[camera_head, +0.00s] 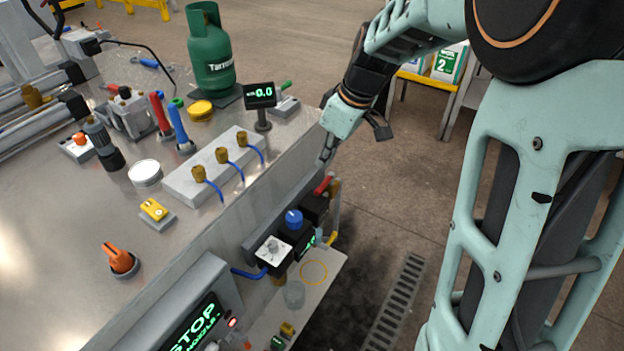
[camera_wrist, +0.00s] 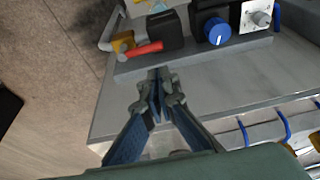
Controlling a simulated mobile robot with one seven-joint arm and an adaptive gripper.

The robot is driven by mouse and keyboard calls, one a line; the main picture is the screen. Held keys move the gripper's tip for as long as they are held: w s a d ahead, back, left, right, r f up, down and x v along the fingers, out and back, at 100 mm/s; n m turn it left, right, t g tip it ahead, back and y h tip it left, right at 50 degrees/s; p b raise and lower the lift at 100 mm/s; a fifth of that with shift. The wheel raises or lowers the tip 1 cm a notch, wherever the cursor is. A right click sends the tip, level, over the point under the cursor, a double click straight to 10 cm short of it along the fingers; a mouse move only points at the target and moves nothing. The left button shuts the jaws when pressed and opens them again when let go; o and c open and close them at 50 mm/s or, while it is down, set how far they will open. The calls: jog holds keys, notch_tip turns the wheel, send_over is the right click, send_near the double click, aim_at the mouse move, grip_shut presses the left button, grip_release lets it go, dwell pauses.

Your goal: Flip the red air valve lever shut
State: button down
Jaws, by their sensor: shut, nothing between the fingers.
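The red lever (camera_head: 323,185) sits on a black valve block (camera_head: 313,208) on the side of the bench, at its right end. In the wrist view the red lever (camera_wrist: 143,49) points from the black block (camera_wrist: 165,31) toward a brass fitting (camera_wrist: 123,42). My gripper (camera_head: 327,158) is at the bench edge, just above the lever in the head view. In the wrist view my gripper (camera_wrist: 158,78) is shut and empty, with its tips a little below the lever in the picture. A small gap shows between them.
A blue knob (camera_head: 293,219) and a white dial (camera_head: 272,250) sit beside the valve. A grey pipe (camera_head: 337,205) runs at the bench's end. A green gas bottle (camera_head: 210,55) and a small display (camera_head: 261,94) stand on the bench.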

aim_at(325, 186)
jog(key=b+x, duration=0.1)
jog(key=x, duration=0.9)
dwell(0.5)
